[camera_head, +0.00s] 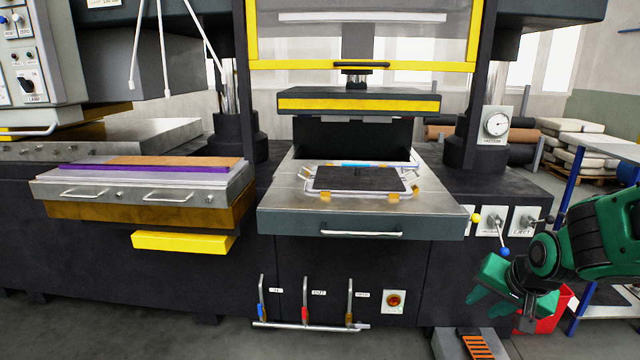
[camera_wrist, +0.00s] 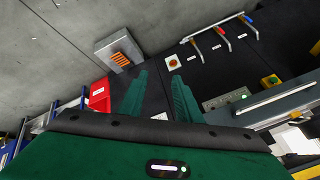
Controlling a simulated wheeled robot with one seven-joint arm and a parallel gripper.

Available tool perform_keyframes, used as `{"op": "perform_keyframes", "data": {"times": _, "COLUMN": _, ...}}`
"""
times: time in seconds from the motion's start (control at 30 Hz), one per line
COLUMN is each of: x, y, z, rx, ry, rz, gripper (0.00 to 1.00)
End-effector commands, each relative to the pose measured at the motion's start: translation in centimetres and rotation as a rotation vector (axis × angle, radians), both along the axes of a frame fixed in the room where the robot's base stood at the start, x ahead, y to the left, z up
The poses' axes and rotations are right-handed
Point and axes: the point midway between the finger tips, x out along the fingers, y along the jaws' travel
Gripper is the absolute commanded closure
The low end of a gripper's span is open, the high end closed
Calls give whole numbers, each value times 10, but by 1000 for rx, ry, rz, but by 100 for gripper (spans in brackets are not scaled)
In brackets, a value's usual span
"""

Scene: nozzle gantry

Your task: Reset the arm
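My arm (camera_head: 603,236), green and black, reaches in from the right edge in the head view. My gripper (camera_head: 506,298) hangs low at the right front of the machine, below the lever panels and away from the work tray. In the wrist view my gripper (camera_wrist: 159,76) shows two green fingers spread apart with a clear gap. Nothing is held between them.
A tray (camera_head: 280,196) with a dark panel sits under the press. Levers (camera_head: 493,222) and a red bin (camera_head: 560,306) are close to my gripper. A floor pedal (camera_head: 478,346) lies below it. A blue-framed rack (camera_head: 580,180) stands right. Open floor lies front left.

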Motion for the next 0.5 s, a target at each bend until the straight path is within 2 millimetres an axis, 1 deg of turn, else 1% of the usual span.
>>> {"op": "perform_keyframes", "data": {"times": 0.03, "x": -21, "y": -15, "z": 5, "rx": -33, "ry": 53, "rz": 2, "gripper": 69}}
{"op": "perform_keyframes", "data": {"times": 0.07, "x": -35, "y": -22, "z": 6, "rx": -48, "ry": 91, "rz": 7, "gripper": 69}}
{"op": "perform_keyframes", "data": {"times": 0.1, "x": -54, "y": -31, "z": 8, "rx": -67, "ry": 142, "rz": 13, "gripper": 69}}
{"op": "perform_keyframes", "data": {"times": 0.17, "x": -84, "y": -43, "z": 11, "rx": -83, "ry": 218, "rz": 22, "gripper": 69}}
{"op": "perform_keyframes", "data": {"times": 0.2, "x": -104, "y": -50, "z": 14, "rx": -88, "ry": 269, "rz": 28, "gripper": 69}}
{"op": "perform_keyframes", "data": {"times": 0.27, "x": -134, "y": -56, "z": 18, "rx": -84, "ry": 339, "rz": 39, "gripper": 69}}
{"op": "perform_keyframes", "data": {"times": 0.3, "x": -152, "y": -59, "z": 21, "rx": -77, "ry": 383, "rz": 45, "gripper": 69}}
{"op": "perform_keyframes", "data": {"times": 0.4, "x": -191, "y": -61, "z": 27, "rx": -49, "ry": 470, "rz": 65, "gripper": 69}}
{"op": "perform_keyframes", "data": {"times": 0.5, "x": -219, "y": -60, "z": 32, "rx": -18, "ry": 529, "rz": 82, "gripper": 69}}
